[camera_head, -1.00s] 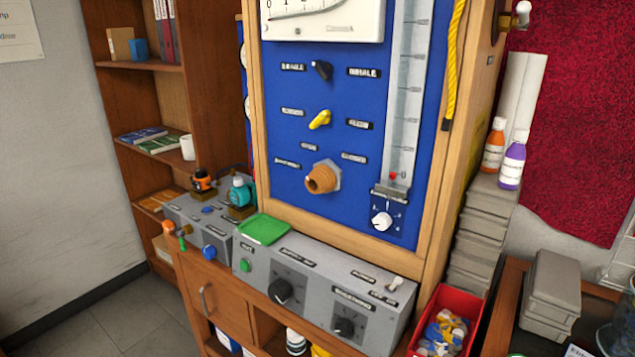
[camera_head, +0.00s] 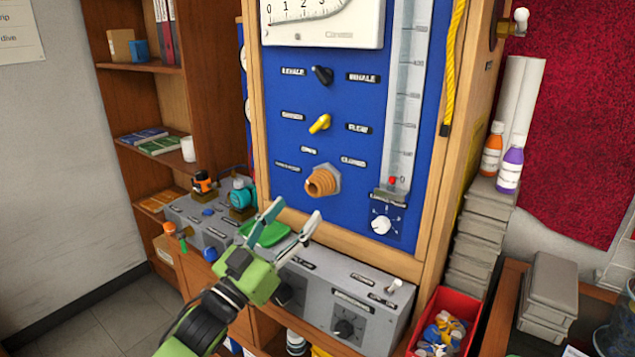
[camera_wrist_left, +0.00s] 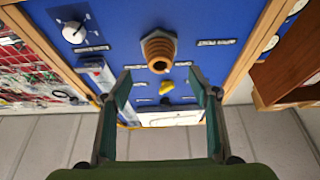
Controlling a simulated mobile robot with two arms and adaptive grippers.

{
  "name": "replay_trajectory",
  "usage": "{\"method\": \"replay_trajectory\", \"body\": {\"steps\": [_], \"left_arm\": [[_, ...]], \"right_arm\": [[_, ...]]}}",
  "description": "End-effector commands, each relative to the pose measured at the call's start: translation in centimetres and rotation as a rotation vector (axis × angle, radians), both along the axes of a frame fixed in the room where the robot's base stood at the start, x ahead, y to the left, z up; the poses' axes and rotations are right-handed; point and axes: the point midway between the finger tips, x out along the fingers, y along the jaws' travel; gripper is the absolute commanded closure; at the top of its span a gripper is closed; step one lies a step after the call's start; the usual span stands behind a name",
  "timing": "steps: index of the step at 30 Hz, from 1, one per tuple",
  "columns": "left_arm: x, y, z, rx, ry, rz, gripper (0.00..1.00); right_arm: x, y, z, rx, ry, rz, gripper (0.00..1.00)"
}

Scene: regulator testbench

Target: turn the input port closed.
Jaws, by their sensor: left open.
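The input port (camera_head: 322,181) is an orange ribbed fitting with a grey hex collar on the blue panel (camera_head: 285,150), between small labels. One label above it reads closed (camera_head: 353,161). My left gripper (camera_head: 294,216) is open and empty, below and in front of the port, with its fingers pointing up toward the panel. In the left wrist view, which is upside down, the port (camera_wrist_left: 159,50) appears centred ahead of the gripper (camera_wrist_left: 159,82), beyond the fingertips and not between them. My right gripper is out of view.
A yellow knob (camera_head: 320,123) and a black knob (camera_head: 322,75) sit above the port. A grey control box (camera_head: 365,290) and green tray (camera_head: 262,233) lie beneath. A flowmeter tube (camera_head: 402,120) and white dial (camera_head: 381,224) are to the right. A red bin (camera_head: 470,308) stands lower right.

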Motion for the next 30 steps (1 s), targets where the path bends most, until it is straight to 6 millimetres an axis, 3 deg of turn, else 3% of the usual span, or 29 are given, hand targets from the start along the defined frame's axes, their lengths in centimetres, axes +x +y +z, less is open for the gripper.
{"method": "replay_trajectory", "body": {"steps": [6, 12, 26, 30], "left_arm": [[3.6, -2.7, 2.3, 0.000, -0.001, 0.000, 0.45], [5.8, -4.3, 3.2, 0.000, 0.000, 0.001, 0.45], [6.7, -4.9, 3.4, 0.001, 0.000, 0.000, 0.45], [6.7, -4.9, 3.4, 0.001, 0.000, 0.000, 0.79]], "right_arm": [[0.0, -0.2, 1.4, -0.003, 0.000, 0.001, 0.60], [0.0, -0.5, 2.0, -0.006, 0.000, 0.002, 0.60], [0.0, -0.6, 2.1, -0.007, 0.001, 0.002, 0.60], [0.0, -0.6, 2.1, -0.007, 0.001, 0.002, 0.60]]}}
